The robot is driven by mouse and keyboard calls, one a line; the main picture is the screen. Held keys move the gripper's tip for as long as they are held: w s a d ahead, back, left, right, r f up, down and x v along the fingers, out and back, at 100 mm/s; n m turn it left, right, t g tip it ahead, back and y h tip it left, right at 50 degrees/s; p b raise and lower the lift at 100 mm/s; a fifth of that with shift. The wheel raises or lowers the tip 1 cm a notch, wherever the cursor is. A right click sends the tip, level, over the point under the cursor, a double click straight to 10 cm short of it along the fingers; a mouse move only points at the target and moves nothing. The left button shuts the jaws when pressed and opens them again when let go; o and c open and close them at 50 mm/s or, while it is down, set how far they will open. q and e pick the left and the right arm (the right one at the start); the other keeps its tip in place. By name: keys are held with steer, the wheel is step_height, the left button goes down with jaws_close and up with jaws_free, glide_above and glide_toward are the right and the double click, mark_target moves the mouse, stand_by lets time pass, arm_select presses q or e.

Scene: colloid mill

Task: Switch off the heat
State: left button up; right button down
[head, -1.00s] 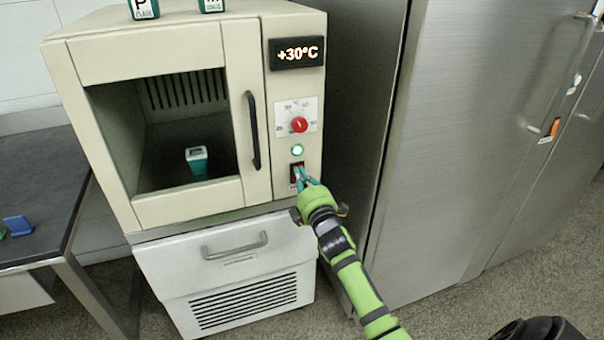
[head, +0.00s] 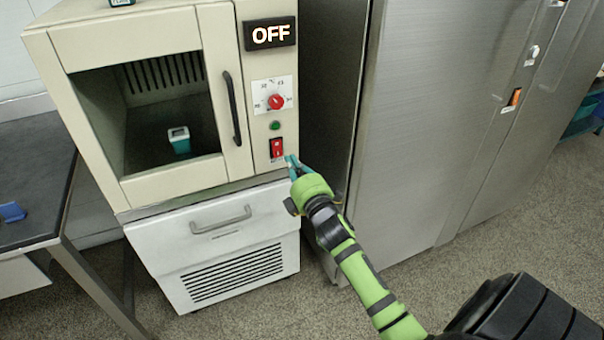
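The cream heating cabinet (head: 130,42) stands at the left, and its display (head: 270,34) reads OFF. Below the display are a red dial knob (head: 276,102), a dark green lamp (head: 275,126) that looks unlit, and a red rocker switch (head: 277,148). My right gripper (head: 291,160), with teal fingertips close together, is just right of and below the switch, apart from it. It looks shut and holds nothing. My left gripper is out of view.
A teal and white container (head: 179,140) stands inside the cabinet chamber. The cabinet rests on a white unit (head: 215,245) with a handle and vent. A tall steel cabinet (head: 440,120) is close on the right. A dark table (head: 35,180) is at the left.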

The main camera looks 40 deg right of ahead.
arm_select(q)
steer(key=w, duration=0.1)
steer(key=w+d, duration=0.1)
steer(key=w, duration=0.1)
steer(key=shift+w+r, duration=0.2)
arm_select(e)
steer(key=s, duration=0.3)
steer(key=s+a, duration=0.1)
steer(key=shift+s+r, duration=0.25)
steer(key=shift+r, duration=0.1)
